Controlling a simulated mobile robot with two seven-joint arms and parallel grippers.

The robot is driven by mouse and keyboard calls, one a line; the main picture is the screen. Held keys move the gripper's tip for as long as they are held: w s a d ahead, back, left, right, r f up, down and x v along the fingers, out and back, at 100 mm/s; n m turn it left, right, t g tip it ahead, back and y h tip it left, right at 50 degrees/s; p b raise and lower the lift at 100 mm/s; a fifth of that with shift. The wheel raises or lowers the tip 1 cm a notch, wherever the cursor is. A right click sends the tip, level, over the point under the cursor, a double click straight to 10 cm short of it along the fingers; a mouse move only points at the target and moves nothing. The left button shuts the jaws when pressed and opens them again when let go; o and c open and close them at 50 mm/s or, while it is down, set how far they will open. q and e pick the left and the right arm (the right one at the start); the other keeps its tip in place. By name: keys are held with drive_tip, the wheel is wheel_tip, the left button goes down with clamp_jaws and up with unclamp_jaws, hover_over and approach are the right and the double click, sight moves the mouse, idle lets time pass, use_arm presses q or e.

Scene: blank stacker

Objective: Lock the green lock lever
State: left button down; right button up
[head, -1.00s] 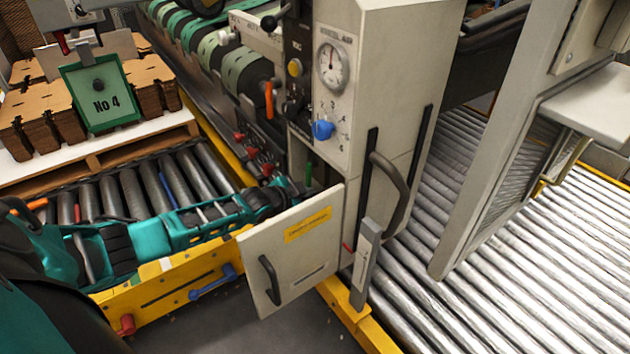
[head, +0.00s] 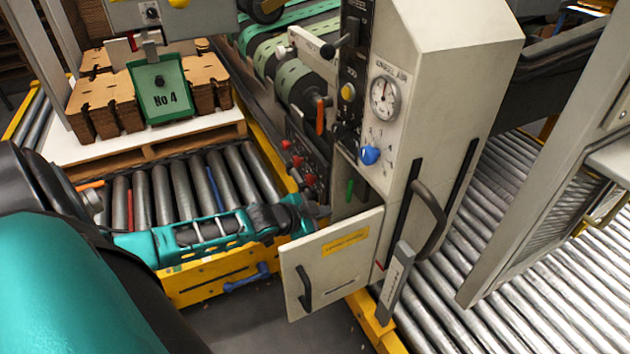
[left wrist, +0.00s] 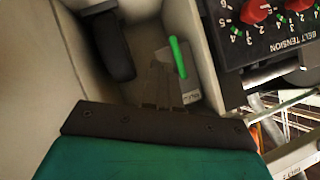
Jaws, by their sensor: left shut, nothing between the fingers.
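The green lock lever (head: 349,190) stands inside the open compartment of the grey cabinet, behind the open door (head: 330,262). It also shows in the left wrist view (left wrist: 177,57) as a bright green handle, slightly tilted, with a small label near its base. My left gripper (head: 321,210) reaches in from the left at the compartment's opening, close to the lever. In the left wrist view its fingers (left wrist: 160,84) are together and empty, just left of the green lever and below it; I cannot tell whether they touch it. My right gripper is not in view.
The compartment walls and door leave little room around the gripper. A black part (left wrist: 108,48) is inside, left of the lever. A red-knobbed belt tension panel (left wrist: 262,25) is on the right. A blue knob (head: 370,155) and gauge (head: 385,98) are above.

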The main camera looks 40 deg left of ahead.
use_arm(q)
drive_tip(key=shift+p+v, duration=0.3)
drive_tip(key=shift+v, duration=1)
